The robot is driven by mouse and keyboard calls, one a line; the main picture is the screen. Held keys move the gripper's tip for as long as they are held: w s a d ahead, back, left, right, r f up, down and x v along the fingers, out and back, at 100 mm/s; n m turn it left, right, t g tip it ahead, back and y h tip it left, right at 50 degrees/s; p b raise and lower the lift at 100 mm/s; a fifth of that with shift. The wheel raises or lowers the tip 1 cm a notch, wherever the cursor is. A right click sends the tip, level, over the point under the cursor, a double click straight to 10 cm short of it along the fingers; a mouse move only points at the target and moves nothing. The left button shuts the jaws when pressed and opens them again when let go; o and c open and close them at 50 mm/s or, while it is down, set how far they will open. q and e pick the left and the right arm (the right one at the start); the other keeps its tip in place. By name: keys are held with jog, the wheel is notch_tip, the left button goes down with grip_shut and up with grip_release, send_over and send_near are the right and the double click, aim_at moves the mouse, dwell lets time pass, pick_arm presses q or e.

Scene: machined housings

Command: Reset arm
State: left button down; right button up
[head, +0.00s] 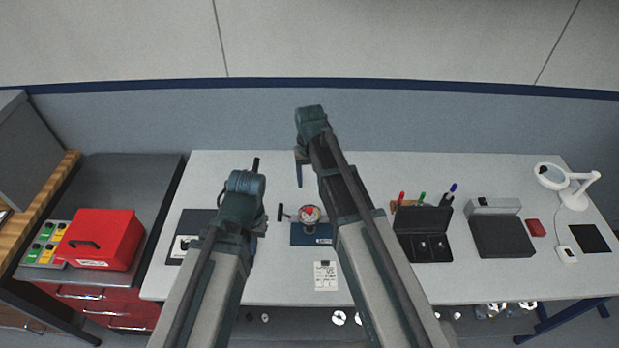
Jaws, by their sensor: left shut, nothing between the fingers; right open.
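My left arm comes in from the lower left over the white table. My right arm reaches further out, over the middle of the table. Its gripper (299,172) hangs below the wrist at the arm's far end, open and empty. A small round housing with a red and white top (309,214) stands on a blue mat (311,239) between the arms. A dark T-shaped handle (281,213) is just left of it. Neither gripper appears to touch anything.
The white table (450,280) also holds a printed card (326,275), an open black case (424,247), pens (422,198), a grey box (500,236) and a magnifier lamp (567,183). A red toolbox (101,238) stands on the cabinet at left.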

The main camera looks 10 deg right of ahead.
pick_arm(q)
notch_tip(320, 180, down, 14)
jog(key=b, duration=1.4)
pick_arm(e)
jog(key=s+a+f+n, duration=0.2)
jog(key=s+a+f, duration=0.1)
jog(key=s+f, duration=0.4)
jog(key=s+a+f+n+h, duration=0.1)
jog(key=s+a+f+n, duration=0.1)
jog(key=s+f, duration=0.5)
jog(key=s+a, duration=0.1)
jog(key=s, duration=0.4)
jog(key=shift+s+a, duration=0.3)
